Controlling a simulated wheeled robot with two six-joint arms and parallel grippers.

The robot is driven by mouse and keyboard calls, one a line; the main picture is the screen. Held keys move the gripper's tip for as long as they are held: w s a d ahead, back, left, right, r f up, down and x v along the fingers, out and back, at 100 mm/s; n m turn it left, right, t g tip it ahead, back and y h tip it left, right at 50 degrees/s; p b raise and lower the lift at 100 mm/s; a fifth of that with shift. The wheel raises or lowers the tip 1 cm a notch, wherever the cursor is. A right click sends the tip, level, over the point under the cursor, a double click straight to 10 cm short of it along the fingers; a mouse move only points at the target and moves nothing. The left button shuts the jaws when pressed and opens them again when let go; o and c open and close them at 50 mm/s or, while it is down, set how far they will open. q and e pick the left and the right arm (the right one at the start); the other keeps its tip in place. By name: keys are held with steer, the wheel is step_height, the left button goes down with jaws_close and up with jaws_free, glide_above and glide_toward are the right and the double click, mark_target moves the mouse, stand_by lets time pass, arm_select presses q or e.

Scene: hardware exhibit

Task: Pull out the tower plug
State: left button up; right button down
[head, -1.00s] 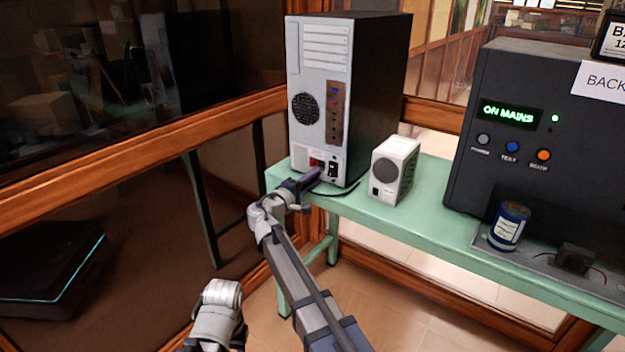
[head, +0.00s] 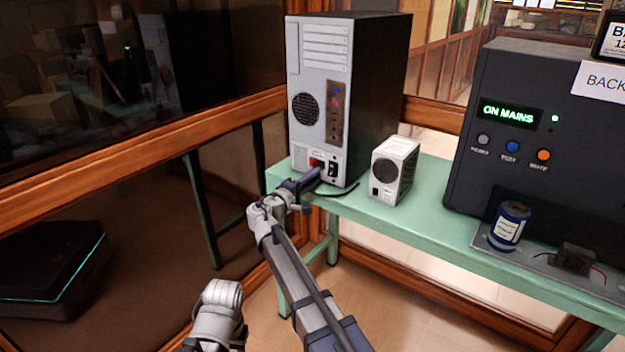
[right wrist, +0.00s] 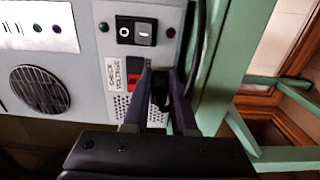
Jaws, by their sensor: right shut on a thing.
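The computer tower (head: 320,85) stands upright on the left end of the green bench, its grey rear panel facing me. Low on that panel are a red voltage switch (right wrist: 133,68) and a black rocker switch (right wrist: 137,30). My right gripper (head: 311,181) is at the panel's lower edge. In the right wrist view its two fingers (right wrist: 162,88) are closed on the dark plug (right wrist: 160,92). The fingers hide much of the plug, and I cannot tell whether it still sits in its socket. A black cable (head: 343,192) lies on the bench beside the tower. My left gripper is not in view.
A small white box (head: 394,170) with a round grille stands right of the tower. A large dark unit (head: 535,130) reading ON MAINS and a blue can (head: 508,227) are further right. The bench (head: 440,222) has bare space between box and unit. Wood-framed glass is at left.

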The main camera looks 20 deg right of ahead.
steer(key=shift+s+a, duration=0.1)
stand_by(0.4)
steer(key=v, duration=0.2)
steer(key=shift+s+a, duration=0.3)
steer(key=c, duration=1)
jaws_free()
steer(key=shift+w, duration=0.1)
steer(key=v, duration=0.7)
steer(key=shift+s+a, duration=0.3)
